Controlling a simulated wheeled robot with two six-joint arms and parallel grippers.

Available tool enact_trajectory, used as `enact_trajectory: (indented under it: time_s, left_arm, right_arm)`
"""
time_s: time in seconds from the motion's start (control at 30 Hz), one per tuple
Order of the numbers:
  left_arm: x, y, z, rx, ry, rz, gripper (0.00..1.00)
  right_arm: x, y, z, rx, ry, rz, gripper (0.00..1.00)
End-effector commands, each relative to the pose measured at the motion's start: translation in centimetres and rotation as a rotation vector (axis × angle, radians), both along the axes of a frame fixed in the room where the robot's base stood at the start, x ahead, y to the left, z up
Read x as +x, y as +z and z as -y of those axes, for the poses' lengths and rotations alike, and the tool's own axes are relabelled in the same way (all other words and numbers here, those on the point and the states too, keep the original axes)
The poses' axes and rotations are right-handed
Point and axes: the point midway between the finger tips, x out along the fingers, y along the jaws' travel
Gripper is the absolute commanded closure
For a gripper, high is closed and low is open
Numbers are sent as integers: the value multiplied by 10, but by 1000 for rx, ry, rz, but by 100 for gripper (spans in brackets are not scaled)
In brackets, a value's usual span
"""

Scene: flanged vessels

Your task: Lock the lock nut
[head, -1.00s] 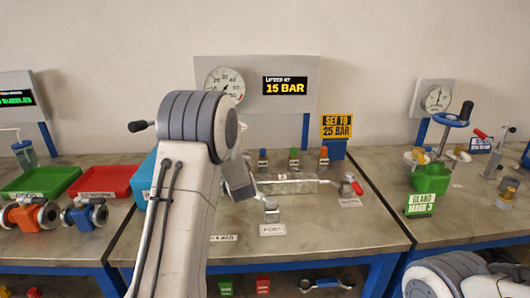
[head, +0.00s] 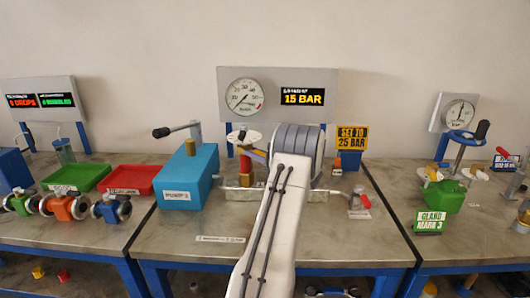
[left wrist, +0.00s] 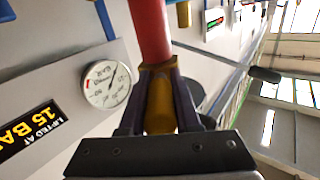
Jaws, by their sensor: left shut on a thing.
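My left gripper (left wrist: 160,90) has its dark fingers closed on a brass-coloured part (left wrist: 160,108), which looks like the lock nut, beside a red cylinder (left wrist: 150,30) in the left wrist view. In the head view the left arm reaches over the middle bench, and its gripper (head: 256,156) is small and partly hidden beside the red body (head: 245,163). A brass piece (head: 246,180) shows under that body, on the metal block. The nut's exact seating is hidden. My right gripper is out of view.
A round gauge (head: 244,96) and a "15 BAR" display stand behind. A blue pump (head: 188,176) stands left of the arm. A "SET TO 25 BAR" sign (head: 352,138) and a red-handled valve (head: 361,199) are on the right. The front of the middle bench is mostly clear.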

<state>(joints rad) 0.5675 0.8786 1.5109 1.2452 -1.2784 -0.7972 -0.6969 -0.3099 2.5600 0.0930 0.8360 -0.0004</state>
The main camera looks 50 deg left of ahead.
Motion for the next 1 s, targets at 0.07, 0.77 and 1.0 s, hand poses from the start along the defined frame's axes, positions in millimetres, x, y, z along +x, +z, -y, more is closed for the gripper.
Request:
enact_trajectory:
  time_s: [0.07,0.77,1.0]
  left_arm:
    - [-3,1,-3,2,20,0,100]
    - [-4,1,-5,3,31,3,38]
    - [-2,0,1,2,28,2,38]
  right_arm:
    - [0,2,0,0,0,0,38]
    - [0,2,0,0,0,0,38]
    - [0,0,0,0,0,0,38]
